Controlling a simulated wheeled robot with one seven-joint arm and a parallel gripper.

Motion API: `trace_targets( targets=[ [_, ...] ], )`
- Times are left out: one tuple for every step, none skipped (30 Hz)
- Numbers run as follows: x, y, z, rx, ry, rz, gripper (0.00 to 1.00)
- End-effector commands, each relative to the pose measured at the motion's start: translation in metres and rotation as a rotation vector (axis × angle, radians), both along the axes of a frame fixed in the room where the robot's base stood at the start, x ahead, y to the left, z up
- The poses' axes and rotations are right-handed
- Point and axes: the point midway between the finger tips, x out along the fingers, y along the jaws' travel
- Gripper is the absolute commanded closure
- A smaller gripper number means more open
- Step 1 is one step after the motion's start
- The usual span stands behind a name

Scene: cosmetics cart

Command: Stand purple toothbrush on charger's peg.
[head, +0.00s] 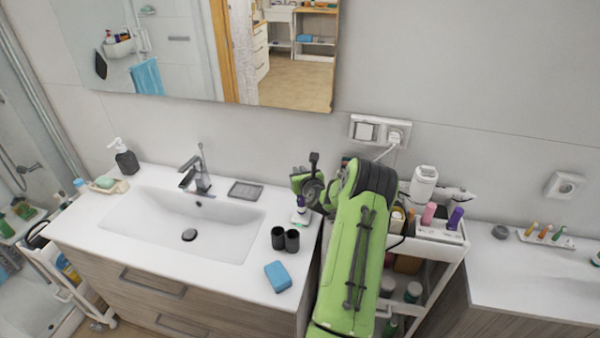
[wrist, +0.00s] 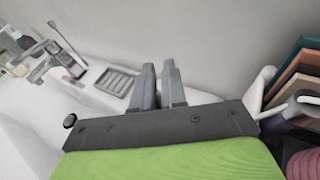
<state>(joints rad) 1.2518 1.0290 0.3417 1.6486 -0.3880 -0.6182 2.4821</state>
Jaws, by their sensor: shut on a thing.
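The charger (head: 299,218) is a small white block on the counter, right of the basin and near the back. A short purple and dark upright piece, which looks like the purple toothbrush (head: 301,203), shows directly above it. Whether it is on the peg or just over it cannot be told, and the peg is hidden. My gripper (wrist: 158,68) shows two grey fingers with a narrow gap in the wrist view. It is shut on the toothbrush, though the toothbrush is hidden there. In the head view my green arm hides part of the area.
Two dark cups (head: 285,239) and a blue sponge (head: 278,276) stand in front of the charger. A dark soap tray (head: 245,190) lies behind the basin (head: 180,222). A white cart (head: 437,240) with several bottles stands right of my arm. The wall is close behind.

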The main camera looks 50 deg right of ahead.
Motion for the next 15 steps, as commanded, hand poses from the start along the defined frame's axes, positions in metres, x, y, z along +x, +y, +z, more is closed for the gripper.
trace_targets(
  targets=[
    [0.0,0.0,-0.002,-0.001,-0.001,0.0,1.0],
    [0.0,0.0,-0.003,-0.001,-0.001,0.0,1.0],
    [0.0,0.0,-0.004,-0.001,-0.001,0.0,1.0],
    [0.0,0.0,-0.005,-0.001,-0.001,0.0,1.0],
    [0.0,0.0,-0.006,-0.001,-0.001,0.0,1.0],
    [0.0,0.0,-0.007,-0.001,-0.001,0.0,1.0],
    [0.0,0.0,-0.008,-0.001,-0.001,0.0,1.0],
    [0.0,0.0,-0.008,-0.001,-0.001,0.0,1.0],
    [0.0,0.0,-0.009,-0.001,-0.001,0.0,1.0],
    [0.0,0.0,-0.01,-0.001,-0.001,0.0,1.0],
    [0.0,0.0,-0.011,-0.001,-0.001,0.0,1.0],
    [0.0,0.0,-0.012,-0.001,-0.001,0.0,1.0],
    [0.0,0.0,-0.013,-0.001,-0.001,-0.001,1.0],
    [0.0,0.0,-0.013,-0.001,-0.001,-0.001,1.0],
    [0.0,0.0,-0.014,-0.001,-0.001,-0.001,1.0]
  ],
)
